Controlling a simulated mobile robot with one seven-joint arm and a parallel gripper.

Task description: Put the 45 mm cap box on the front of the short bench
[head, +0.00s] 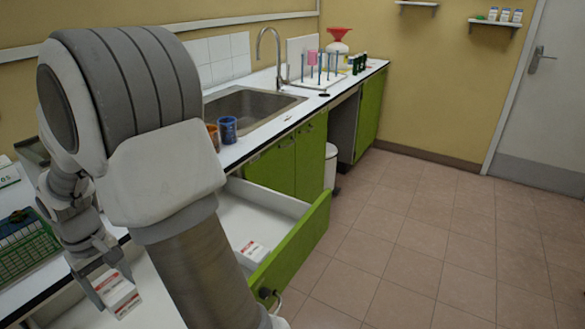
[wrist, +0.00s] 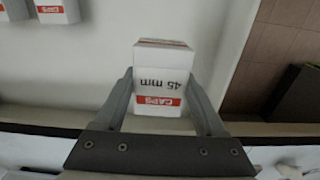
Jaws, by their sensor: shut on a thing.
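The 45 mm cap box (wrist: 162,88) is a white carton with a red CAPS band. In the wrist view its "45 mm" print is upside down. My gripper (wrist: 160,95) is shut on it, one finger at each side. In the head view the box (head: 122,298) is at the lower left, in my gripper (head: 108,285), above a white surface. I cannot tell which bench is the short one.
A green-fronted drawer (head: 293,245) stands open, with a white and red box (head: 252,251) inside. Other cap boxes (wrist: 57,10) show at the wrist view's upper left. A green rack (head: 25,245) and blue cup (head: 228,128) stand on the worktop. The tiled floor is clear.

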